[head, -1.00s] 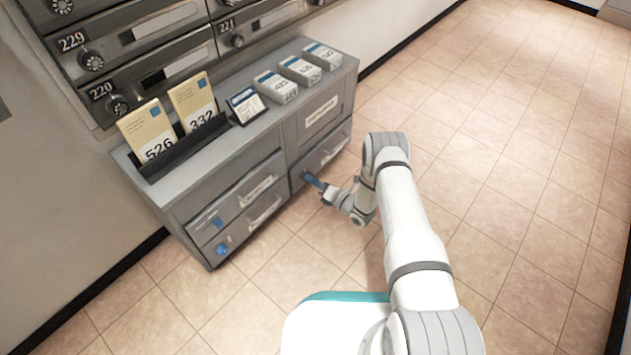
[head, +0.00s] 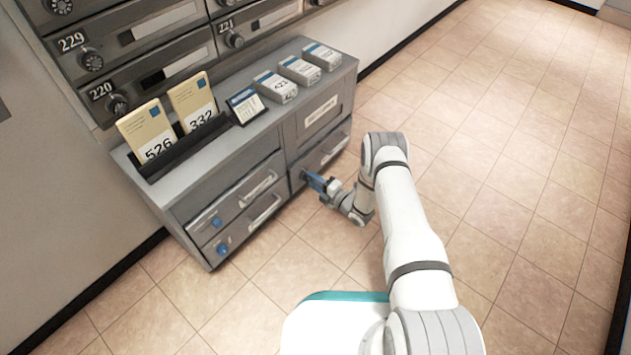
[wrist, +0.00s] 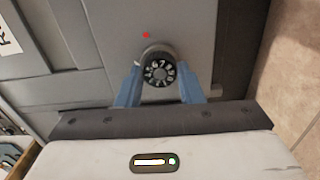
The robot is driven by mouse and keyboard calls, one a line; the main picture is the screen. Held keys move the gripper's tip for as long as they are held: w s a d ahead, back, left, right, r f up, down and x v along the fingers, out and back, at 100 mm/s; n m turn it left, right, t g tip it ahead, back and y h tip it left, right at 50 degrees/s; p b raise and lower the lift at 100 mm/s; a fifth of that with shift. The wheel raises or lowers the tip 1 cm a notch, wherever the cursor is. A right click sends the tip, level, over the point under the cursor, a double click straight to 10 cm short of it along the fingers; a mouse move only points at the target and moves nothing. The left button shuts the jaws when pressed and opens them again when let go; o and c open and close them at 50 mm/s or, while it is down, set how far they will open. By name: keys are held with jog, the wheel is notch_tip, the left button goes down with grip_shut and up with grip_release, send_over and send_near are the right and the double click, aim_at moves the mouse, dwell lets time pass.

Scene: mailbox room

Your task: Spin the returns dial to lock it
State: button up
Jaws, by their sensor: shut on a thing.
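The black dial (wrist: 159,74) with white numbers sits on a grey panel in the wrist view, a red mark just above it. My gripper (wrist: 160,80) has its blue fingers on either side of the dial, shut on it. In the head view my gripper (head: 313,180) reaches the lower right front of the grey cabinet (head: 240,160). The dial is mostly hidden there by the fingers.
Drawers with handles and blue knobs (head: 222,248) are on the cabinet's left. Envelopes (head: 192,102) in a black holder, a small sign (head: 246,105) and several boxes (head: 299,69) stand on top. Numbered mailboxes (head: 150,60) are above. The tiled floor (head: 500,130) to the right is clear.

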jog(key=m, duration=0.7)
jog(key=shift+a, duration=0.2)
jog(key=m, duration=0.6)
jog(key=shift+s+m, duration=0.1)
jog(key=shift+m, duration=0.2)
jog(key=m, duration=1.3)
jog(key=shift+f+m, duration=0.1)
jog(key=shift+m, duration=0.3)
jog(key=shift+m, duration=0.3)
jog(key=shift+s, duration=0.1)
jog(key=o, duration=1)
jog(key=shift+d, duration=0.1)
